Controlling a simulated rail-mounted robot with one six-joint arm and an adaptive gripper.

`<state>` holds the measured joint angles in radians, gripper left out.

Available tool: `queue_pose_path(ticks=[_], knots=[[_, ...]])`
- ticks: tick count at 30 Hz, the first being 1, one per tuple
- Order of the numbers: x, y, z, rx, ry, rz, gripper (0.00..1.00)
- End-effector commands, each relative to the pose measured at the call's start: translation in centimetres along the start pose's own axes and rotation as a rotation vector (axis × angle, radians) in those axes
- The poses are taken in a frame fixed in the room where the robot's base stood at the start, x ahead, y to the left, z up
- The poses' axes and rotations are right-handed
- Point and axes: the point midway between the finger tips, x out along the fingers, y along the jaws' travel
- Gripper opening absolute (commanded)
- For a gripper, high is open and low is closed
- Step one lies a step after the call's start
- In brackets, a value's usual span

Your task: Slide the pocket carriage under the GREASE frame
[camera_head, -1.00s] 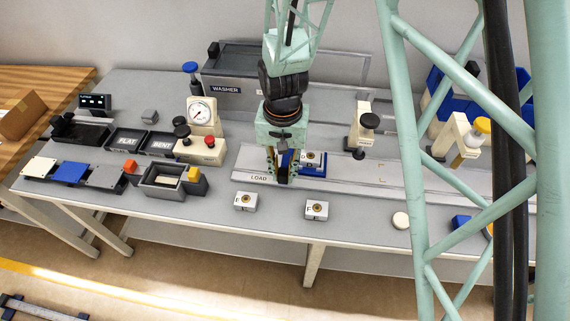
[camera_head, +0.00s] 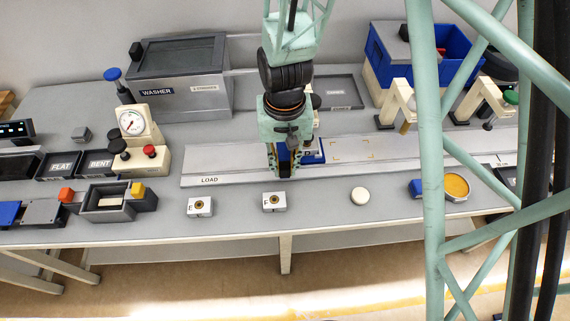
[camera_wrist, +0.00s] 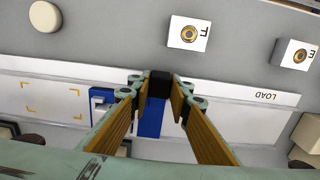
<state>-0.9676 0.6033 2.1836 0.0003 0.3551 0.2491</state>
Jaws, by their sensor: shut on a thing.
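The pocket carriage (camera_head: 313,152) is a blue block with a pale top part, on the long grey track. In the wrist view its blue body (camera_wrist: 151,120) shows between and beside my fingers. My gripper (camera_head: 284,172) is low over the track, right of the LOAD label. In the wrist view my gripper (camera_wrist: 160,86) is shut on a black upright piece at the carriage, likely its handle. Two cream frames stand right of the carriage, a nearer one (camera_head: 397,98) and a farther one (camera_head: 482,98). I cannot read GREASE on either.
Orange corner marks (camera_head: 352,148) lie on bare track to the right.

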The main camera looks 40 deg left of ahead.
Motion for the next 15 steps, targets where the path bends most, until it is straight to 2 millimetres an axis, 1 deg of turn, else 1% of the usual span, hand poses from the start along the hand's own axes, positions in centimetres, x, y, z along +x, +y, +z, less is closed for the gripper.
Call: queue_pose_path(ticks=[6, 7, 11, 12, 15], knots=[[0.03, 0.00, 0.02, -0.001, 0.000, 0.000, 0.00], [0.03, 0.00, 0.02, -0.001, 0.000, 0.000, 0.19], [0.02, 0.00, 0.01, -0.001, 0.000, 0.000, 0.30], [0.02, 0.00, 0.00, -0.001, 0.000, 0.000, 0.32], [0.01, 0.00, -0.01, 0.000, 0.000, 0.000, 0.32]])
